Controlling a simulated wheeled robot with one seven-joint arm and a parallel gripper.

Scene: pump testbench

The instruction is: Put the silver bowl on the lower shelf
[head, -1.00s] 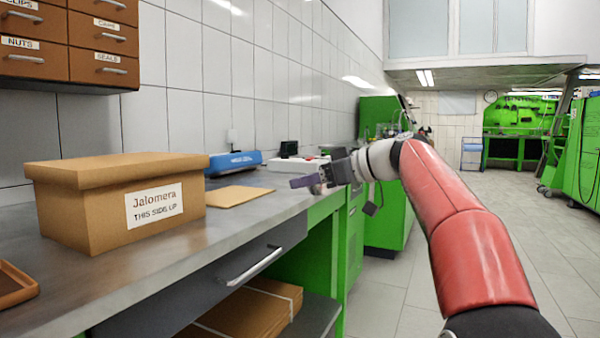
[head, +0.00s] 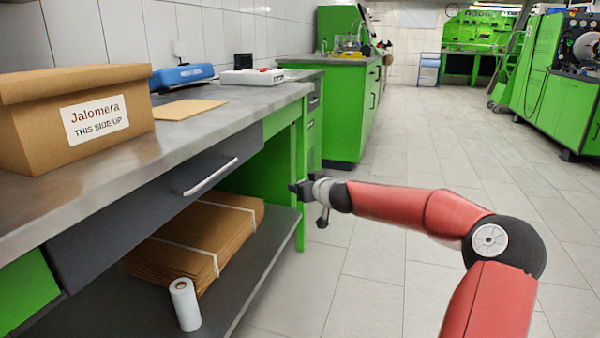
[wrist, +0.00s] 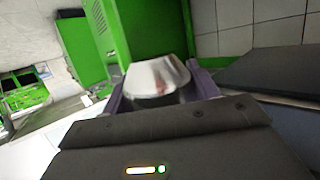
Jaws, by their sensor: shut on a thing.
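The silver bowl (wrist: 155,78) sits between my gripper's two purple fingers in the wrist view, and the gripper (wrist: 160,88) is shut on it. In the head view my gripper (head: 295,188) is at the right end of the workbench, below the level of its top and above the level of the lower shelf. The bowl cannot be made out in the head view. The lower shelf (head: 262,262) is a dark grey board under the bench. Its front right part is bare.
A stack of flat cardboard (head: 200,235) and a white roll (head: 185,305) are on the lower shelf. A green bench leg (head: 300,185) stands close to my gripper. Above are the drawer (head: 150,200) and benchtop (head: 215,125) with a cardboard box (head: 70,115). Floor to the right is clear.

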